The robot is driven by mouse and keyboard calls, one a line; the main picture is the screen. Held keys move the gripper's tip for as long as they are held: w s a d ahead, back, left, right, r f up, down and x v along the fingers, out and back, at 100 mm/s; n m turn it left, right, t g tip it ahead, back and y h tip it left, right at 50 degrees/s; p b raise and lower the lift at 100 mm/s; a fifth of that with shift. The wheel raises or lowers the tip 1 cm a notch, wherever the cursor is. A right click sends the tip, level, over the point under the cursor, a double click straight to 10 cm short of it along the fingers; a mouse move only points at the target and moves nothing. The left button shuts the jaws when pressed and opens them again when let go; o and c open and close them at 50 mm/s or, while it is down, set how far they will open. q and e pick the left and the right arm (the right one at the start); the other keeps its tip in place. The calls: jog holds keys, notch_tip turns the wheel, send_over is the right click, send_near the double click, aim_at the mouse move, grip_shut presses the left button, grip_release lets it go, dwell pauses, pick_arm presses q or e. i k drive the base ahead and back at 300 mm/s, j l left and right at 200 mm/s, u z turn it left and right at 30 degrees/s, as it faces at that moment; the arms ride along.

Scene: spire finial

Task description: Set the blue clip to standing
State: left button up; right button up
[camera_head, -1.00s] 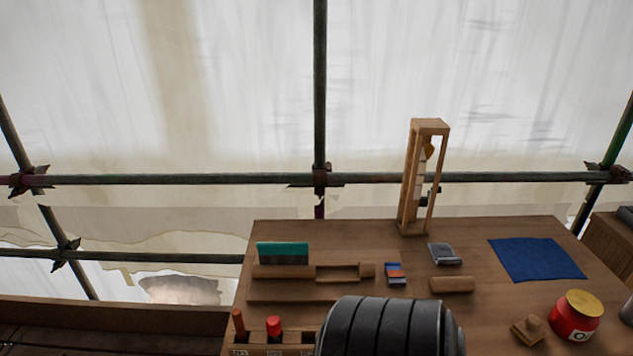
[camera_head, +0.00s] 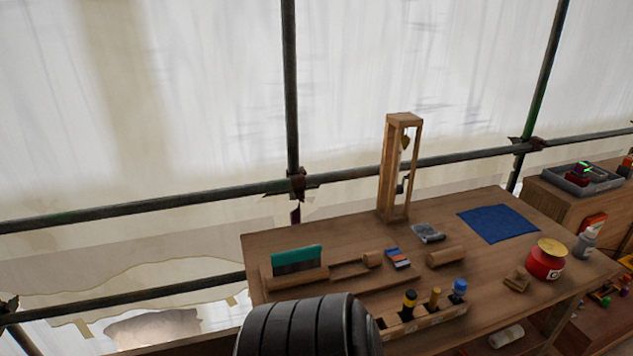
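I cannot clearly make out a blue clip in the head view. A small block with blue, white and orange-red bands (camera_head: 397,258) lies on the wooden workbench (camera_head: 340,238). A blue-topped piece (camera_head: 459,287) stands upright at the right end of a wooden rack (camera_head: 425,322) at the bench's front edge. Which of these, if either, is the clip I cannot tell. Neither of my grippers is in view. A black ribbed part, apparently of my own arm, covers the bench's front left and part of the rack.
A tall wooden frame (camera_head: 388,170) stands at the back. A blue cloth (camera_head: 497,223), a red jar (camera_head: 546,261), a wooden cylinder (camera_head: 446,256) and a teal-backed tool (camera_head: 297,257) are on the bench. A second bench with a grey tray (camera_head: 580,180) is at right.

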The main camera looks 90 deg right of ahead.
aim_at(394, 255)
jog(key=i+z, duration=0.25)
jog(key=z, duration=0.2)
jog(key=i+z, duration=0.25)
jog(key=z, duration=0.2)
jog(key=i+j+z, duration=0.1)
jog(key=i+z, duration=0.15)
jog(key=z, duration=0.2)
jog(key=i+j+z, duration=0.15)
jog(key=z, duration=0.3)
jog(key=i+z, duration=0.2)
jog(key=z, duration=0.3)
jog(key=i+j+z, duration=0.15)
jog(key=z, duration=0.3)
jog(key=i+j+z, duration=0.15)
jog(key=z, duration=0.35)
jog(key=i+j+z, duration=0.15)
jog(key=j+z, duration=0.15)
jog(key=z, duration=0.2)
jog(key=j+z, duration=0.25)
jog(key=z, duration=0.25)
jog(key=i+j+z, duration=0.25)
jog(key=j+z, duration=0.25)
jog(key=j, duration=0.05)
